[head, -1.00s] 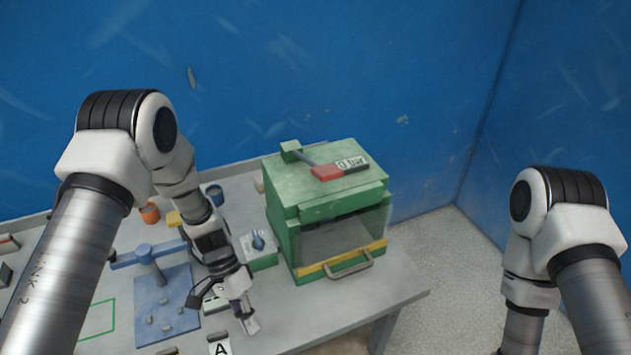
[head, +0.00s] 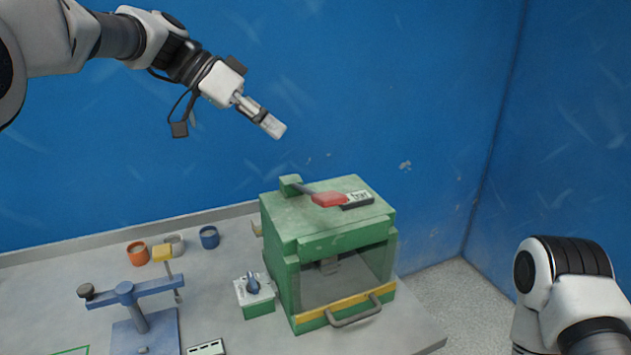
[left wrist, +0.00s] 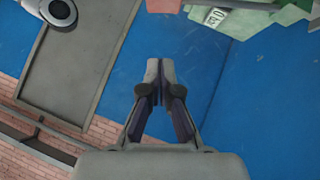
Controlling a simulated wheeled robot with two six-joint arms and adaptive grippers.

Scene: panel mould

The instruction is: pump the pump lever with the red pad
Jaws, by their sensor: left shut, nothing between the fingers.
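The pump lever is a grey bar with a red pad (head: 328,199) at its end. It lies low along the top of the green machine (head: 290,215), pivoted at a green block (head: 290,185). A dark display (head: 357,199) with a white label is beside the pad; its text is too small to read surely. My left gripper (head: 277,130) is shut and empty, raised in the air above and to the left of the machine, apart from the lever. In the left wrist view its fingers (left wrist: 160,70) are together. My right gripper is out of view.
A small green box with a blue switch (head: 253,287) stands left of the machine. A blue stand with a crossarm (head: 137,312) and several cups, one orange (head: 137,253), are farther left. The blue wall (head: 420,90) is behind. The air above the machine is free.

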